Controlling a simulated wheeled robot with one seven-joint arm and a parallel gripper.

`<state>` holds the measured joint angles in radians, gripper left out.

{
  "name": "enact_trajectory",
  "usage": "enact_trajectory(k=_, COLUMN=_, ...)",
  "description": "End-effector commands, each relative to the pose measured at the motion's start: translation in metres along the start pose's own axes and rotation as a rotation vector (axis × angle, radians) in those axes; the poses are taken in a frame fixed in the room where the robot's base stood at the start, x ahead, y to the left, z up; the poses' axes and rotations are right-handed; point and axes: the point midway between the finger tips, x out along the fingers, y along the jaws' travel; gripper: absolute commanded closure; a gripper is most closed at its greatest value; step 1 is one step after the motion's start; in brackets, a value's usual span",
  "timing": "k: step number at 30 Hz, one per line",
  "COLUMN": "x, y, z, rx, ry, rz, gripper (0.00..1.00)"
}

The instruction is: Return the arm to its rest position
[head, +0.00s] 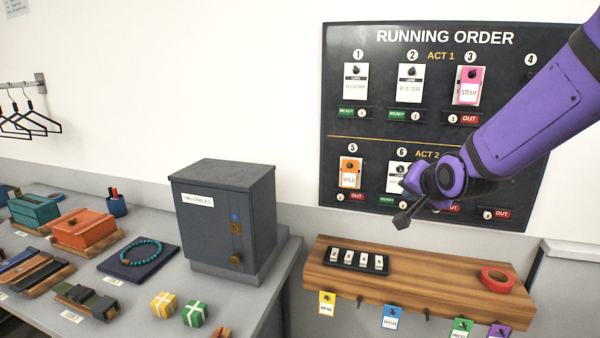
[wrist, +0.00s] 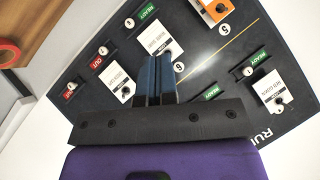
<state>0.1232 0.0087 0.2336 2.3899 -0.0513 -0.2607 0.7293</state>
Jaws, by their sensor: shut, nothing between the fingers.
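My purple arm (head: 535,105) reaches in from the upper right of the head view, in front of the running order board. My gripper (head: 403,218) is at its lower left end, shut and empty, in front of the lower row of the board and above the wooden shelf. In the wrist view my gripper (wrist: 155,75) shows two blue-grey fingers pressed together, with nothing between them. The arm and gripper hide part of the board's lower right. I cannot tell how far the fingers are from the board.
The running order board (head: 440,135) carries several tags on hooks. Below it, the wooden shelf (head: 440,290) holds a dark numbered tray (head: 357,262) and a red tape roll (head: 497,280). A grey valuables safe (head: 225,215) stands left on the counter (head: 165,270). Space between safe and arm is clear.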

Motion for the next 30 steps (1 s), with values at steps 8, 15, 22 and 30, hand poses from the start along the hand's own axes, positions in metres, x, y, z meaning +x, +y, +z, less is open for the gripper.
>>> enact_trajectory(k=8, x=-0.093, y=0.015, z=0.0, rx=-0.217, ry=-0.098, rz=0.148, gripper=1.0)
enact_trajectory(k=15, x=-0.175, y=0.037, z=0.017, rx=-0.368, ry=-0.224, rz=0.236, gripper=1.0)
enact_trajectory(k=22, x=-0.248, y=0.061, z=0.043, rx=-0.492, ry=-0.365, rz=0.27, gripper=1.0)
enact_trajectory(k=30, x=-0.294, y=0.079, z=0.067, rx=-0.568, ry=-0.477, rz=0.267, gripper=1.0)
